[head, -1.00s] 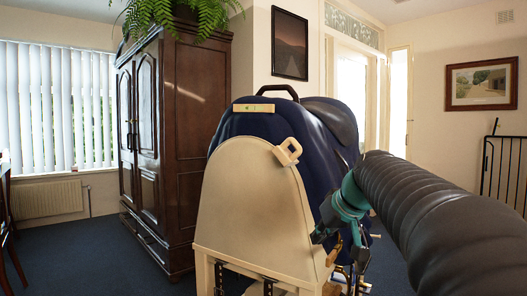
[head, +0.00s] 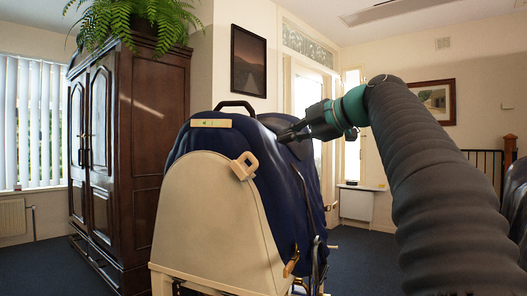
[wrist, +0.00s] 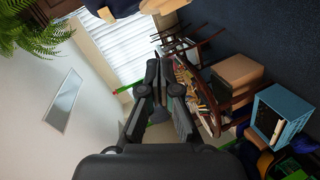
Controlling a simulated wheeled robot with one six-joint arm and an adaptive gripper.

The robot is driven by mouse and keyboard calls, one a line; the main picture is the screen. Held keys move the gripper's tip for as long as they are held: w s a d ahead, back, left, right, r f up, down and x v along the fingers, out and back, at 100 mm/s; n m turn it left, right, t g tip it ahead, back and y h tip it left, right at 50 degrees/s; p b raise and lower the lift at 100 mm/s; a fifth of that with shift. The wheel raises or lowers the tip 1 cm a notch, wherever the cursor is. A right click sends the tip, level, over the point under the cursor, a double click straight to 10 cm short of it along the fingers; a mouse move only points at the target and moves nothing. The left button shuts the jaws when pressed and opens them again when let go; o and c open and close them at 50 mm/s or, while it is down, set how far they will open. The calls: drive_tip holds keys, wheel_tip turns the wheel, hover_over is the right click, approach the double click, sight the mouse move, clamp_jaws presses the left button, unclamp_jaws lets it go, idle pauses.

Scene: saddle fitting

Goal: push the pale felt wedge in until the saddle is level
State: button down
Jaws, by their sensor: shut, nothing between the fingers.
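The dark blue saddle (head: 292,190) sits on a stand with a rounded cream end panel (head: 205,220). The pale wedge (head: 244,166), with a loop-shaped end, sticks out at the panel's upper right edge. How deep it sits is hidden. A pale level strip (head: 211,122) with a small green vial lies across the saddle's top front; its bubble is too small to read. My gripper (head: 281,136) is shut and empty, pointing left at the saddle's upper right side, above and right of the wedge. Its closed fingers also show in the wrist view (wrist: 158,66).
A tall dark wardrobe (head: 125,150) with a fern (head: 135,22) on top stands left of the stand. The wrist view shows a blue crate (wrist: 281,116) and a cardboard box (wrist: 236,73) in the room beyond. Dark carpet is open at the right.

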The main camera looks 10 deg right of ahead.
drive_tip(key=p, duration=0.1)
approach(243, 159)
drive_tip(key=a, duration=0.3)
drive_tip(key=shift+w+d+f+p, duration=0.15)
drive_tip(key=shift+w+f+p, duration=0.15)
drive_tip(key=shift+w, duration=0.55)
drive_tip(key=shift+w+d+f+p, duration=0.15)
drive_tip(key=shift+w+f, duration=0.15)
drive_tip(key=shift+w, duration=0.5)
